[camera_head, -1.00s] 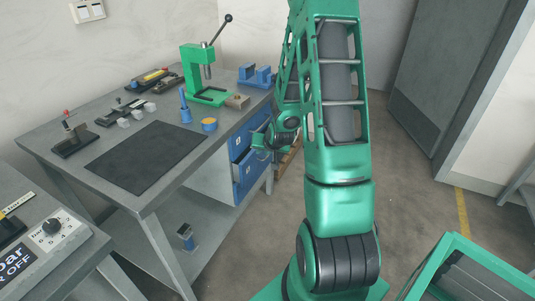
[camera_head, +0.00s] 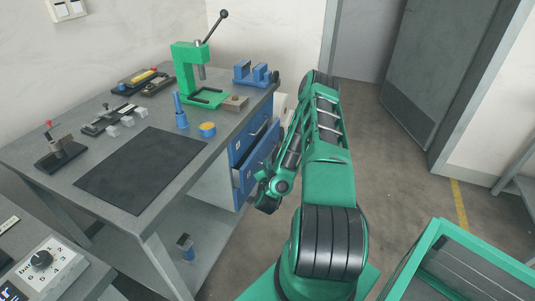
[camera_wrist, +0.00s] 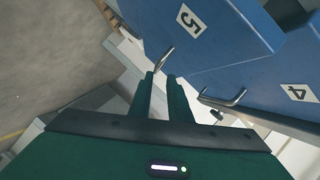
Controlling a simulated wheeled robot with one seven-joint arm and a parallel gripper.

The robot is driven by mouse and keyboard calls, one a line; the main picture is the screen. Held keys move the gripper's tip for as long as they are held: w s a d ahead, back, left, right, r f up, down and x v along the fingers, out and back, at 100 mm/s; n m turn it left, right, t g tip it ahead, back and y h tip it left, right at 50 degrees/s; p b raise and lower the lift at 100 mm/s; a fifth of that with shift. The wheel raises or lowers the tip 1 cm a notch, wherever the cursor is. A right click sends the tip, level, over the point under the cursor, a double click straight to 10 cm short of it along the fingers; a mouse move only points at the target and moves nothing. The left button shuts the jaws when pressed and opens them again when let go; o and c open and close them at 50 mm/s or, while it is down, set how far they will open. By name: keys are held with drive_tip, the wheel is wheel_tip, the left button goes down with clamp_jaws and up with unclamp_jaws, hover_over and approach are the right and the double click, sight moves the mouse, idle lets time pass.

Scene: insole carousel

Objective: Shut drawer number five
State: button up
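Drawer number five (camera_wrist: 195,30) has a blue front with a white "5" label and a metal handle (camera_wrist: 163,60) in the wrist view. In the head view it is the lower drawer (camera_head: 262,160), standing out from the bench with its inside partly showing. My gripper (camera_wrist: 160,76) points at this front, with its fingertips just short of the handle. A narrow empty gap shows between the two dark green fingers. Whether they touch the handle I cannot tell. In the head view my arm's end is beside the drawer and the fingers are hard to make out.
Drawer four (camera_wrist: 290,85), with its own handle (camera_wrist: 222,98), lies beside drawer five in the wrist view. The grey workbench (camera_head: 215,160) carries a green press (camera_head: 190,75), a black mat (camera_head: 140,170) and small fixtures. Open floor (camera_head: 390,170) lies right of my arm.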

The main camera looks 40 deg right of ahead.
sight(270, 154)
drive_tip(key=shift+m, duration=0.3)
drive_tip(key=x, duration=1.1)
drive_tip(key=shift+s+d, duration=0.2)
drive_tip(key=shift+s, duration=0.15)
clamp_jaws()
